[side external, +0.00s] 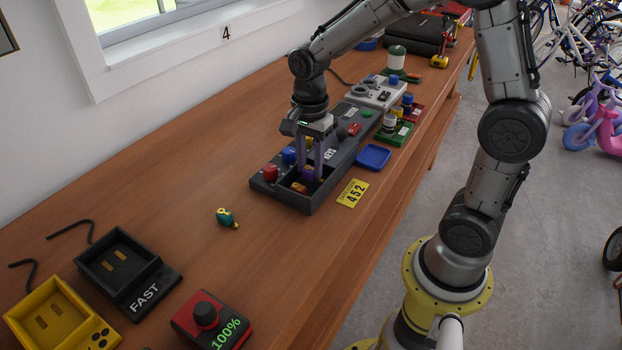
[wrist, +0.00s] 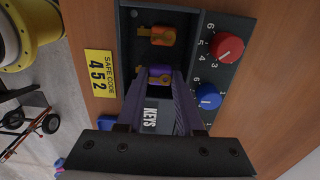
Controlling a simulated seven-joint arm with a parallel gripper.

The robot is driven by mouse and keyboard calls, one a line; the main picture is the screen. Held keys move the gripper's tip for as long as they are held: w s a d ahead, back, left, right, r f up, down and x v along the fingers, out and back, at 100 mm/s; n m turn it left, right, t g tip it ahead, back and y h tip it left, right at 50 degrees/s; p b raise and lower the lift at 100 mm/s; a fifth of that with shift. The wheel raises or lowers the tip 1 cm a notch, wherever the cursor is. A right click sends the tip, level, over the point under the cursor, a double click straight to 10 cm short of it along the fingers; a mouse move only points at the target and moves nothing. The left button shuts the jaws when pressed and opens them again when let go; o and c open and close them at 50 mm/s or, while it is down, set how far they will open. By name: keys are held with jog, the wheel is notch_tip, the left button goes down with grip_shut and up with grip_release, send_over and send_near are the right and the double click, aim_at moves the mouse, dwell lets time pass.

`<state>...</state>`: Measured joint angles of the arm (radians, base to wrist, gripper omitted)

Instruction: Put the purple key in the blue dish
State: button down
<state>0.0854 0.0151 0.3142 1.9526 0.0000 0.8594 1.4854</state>
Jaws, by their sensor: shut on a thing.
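The purple key (wrist: 160,72) stands in the open compartment of the dark key box (side external: 325,196), and it also shows in the side view (side external: 308,174). My gripper (side external: 313,176) reaches down into that compartment, its fingers closed on the purple key. In the wrist view the fingertips (wrist: 154,78) lie at the key's sides and partly cover it. An orange key (wrist: 158,35) sits in the same compartment, apart from my fingers. The blue dish (side external: 373,157) lies flat and empty on the bench beside the box.
Red (wrist: 228,47) and blue (wrist: 208,96) knobs stand along the box. A yellow code card (side external: 352,193) lies near the dish. Green and red trays (side external: 395,140) with small bottles stand beyond it. A teal and yellow object (side external: 227,218) lies on otherwise clear bench.

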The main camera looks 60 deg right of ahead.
aim_at(310, 169)
jog(key=shift+r, duration=2.75)
